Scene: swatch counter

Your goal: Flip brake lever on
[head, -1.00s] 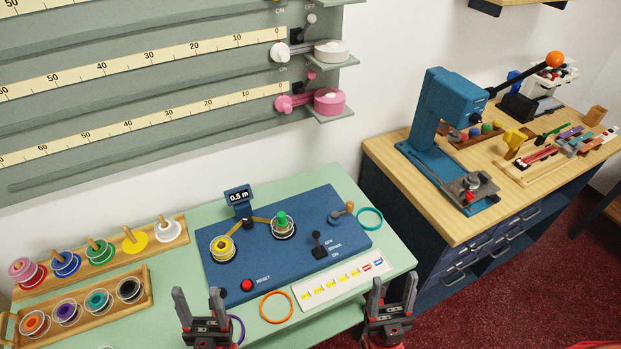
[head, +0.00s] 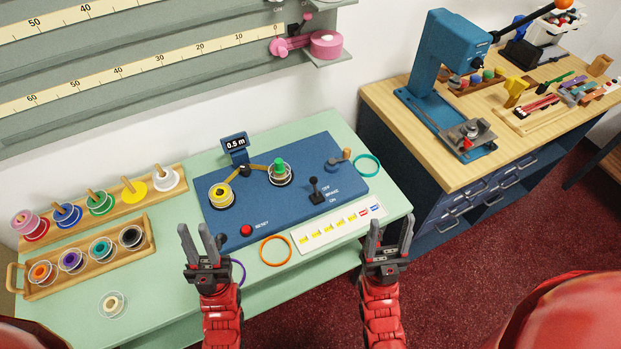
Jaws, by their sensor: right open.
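The brake lever (head: 313,186) is a small black stick with a knob on the blue winding board (head: 226,232). It stands roughly upright beside the printed words OFF, BRAKE and ON; which setting it is in I cannot tell for sure. My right gripper (head: 388,236) is open and empty, near the front right edge of the green counter, in front of and to the right of the lever. My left gripper (head: 201,243) has its fingers apart and is empty, in front of the board's left part. Neither gripper touches the lever.
On the board are a yellow spool (head: 220,196), a green-topped spindle (head: 279,173), a red reset button (head: 246,230) and a crank (head: 341,158). A label strip (head: 318,236) and orange ring (head: 276,250) lie in front. Spool trays (head: 75,277) stand left.

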